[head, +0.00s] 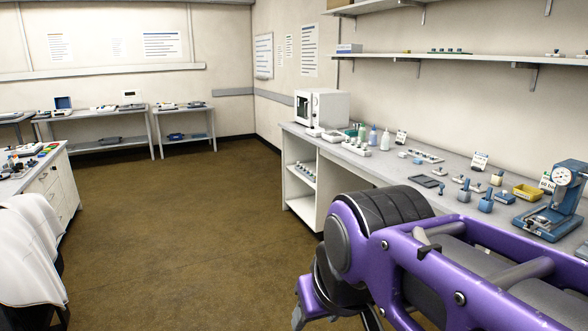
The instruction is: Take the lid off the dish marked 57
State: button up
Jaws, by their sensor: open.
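My gripper (335,318) hangs at the bottom edge, below my purple arm, and is partly cut off by the frame. Grey finger parts show on either side, apart, and I see nothing held between them. It is over the floor, well short of the bench. Several small pale dish-like items (440,171) stand on the long bench (355,160) at the right. They are too small for me to read any number, so I cannot tell which is the dish marked 57 or make out its lid.
The bench also holds a white oven-like box (321,108), bottles (385,139), small blue holders (486,202), a yellow tray (527,193) and a blue instrument (556,203). A white cabinet (55,190) stands at left. The brown floor (190,230) between is clear.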

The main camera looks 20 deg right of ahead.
aim_at(478, 186)
jog(key=i+l+z, duration=0.1)
jog(key=z, duration=0.3)
jog(key=i+z, duration=0.15)
jog(key=z, duration=0.3)
jog(key=i+z, duration=0.2)
jog(key=z, duration=0.2)
jog(key=i+j+z, duration=0.1)
jog(key=i+z, duration=0.3)
jog(key=i+j+z, duration=0.25)
jog(key=z, duration=0.15)
jog(key=i+j+z, duration=0.15)
jog(key=i+j, duration=0.7)
jog(key=j, duration=0.1)
